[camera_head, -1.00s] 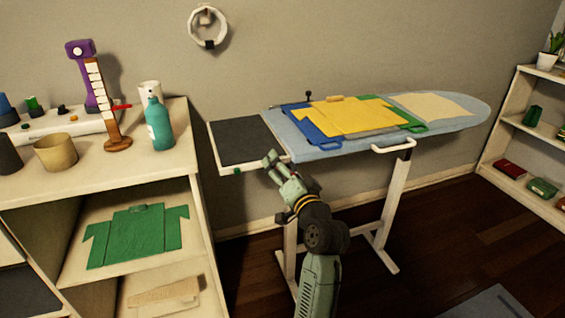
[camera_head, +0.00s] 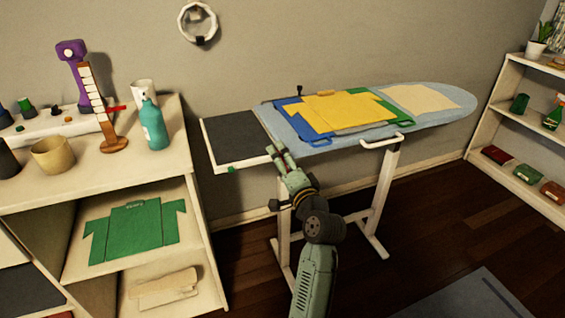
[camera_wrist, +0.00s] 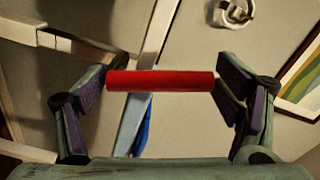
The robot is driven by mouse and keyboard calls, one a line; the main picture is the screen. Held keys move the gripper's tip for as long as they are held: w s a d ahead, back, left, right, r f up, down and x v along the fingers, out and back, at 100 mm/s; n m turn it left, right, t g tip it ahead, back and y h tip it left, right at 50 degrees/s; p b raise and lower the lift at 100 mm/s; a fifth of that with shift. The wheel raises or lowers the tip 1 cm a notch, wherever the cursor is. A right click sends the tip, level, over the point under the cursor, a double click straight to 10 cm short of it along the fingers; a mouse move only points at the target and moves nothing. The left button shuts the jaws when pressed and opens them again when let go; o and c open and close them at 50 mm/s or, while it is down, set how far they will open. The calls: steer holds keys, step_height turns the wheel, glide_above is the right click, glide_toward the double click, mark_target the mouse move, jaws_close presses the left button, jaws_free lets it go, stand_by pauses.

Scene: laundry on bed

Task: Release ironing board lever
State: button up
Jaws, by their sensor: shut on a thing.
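The ironing board (camera_head: 345,140) has a light blue cover and stands on white legs. A red bar (camera_wrist: 160,81), which looks like its lever, lies level across the middle of the wrist view. My gripper (camera_wrist: 161,82) is shut on this bar, with one finger at each end of it. In the head view my gripper (camera_head: 283,156) is at the near edge of the board, just right of the dark end tray.
Folded yellow, blue and green clothes (camera_head: 345,112) lie on the board. A shelf unit (camera_head: 190,165) with a teal spray bottle (camera_head: 153,124) stands left. Shelves (camera_head: 510,115) stand right.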

steer(key=o, duration=1.6)
steer(key=shift+s, duration=0.1)
steer(key=v, duration=1.2)
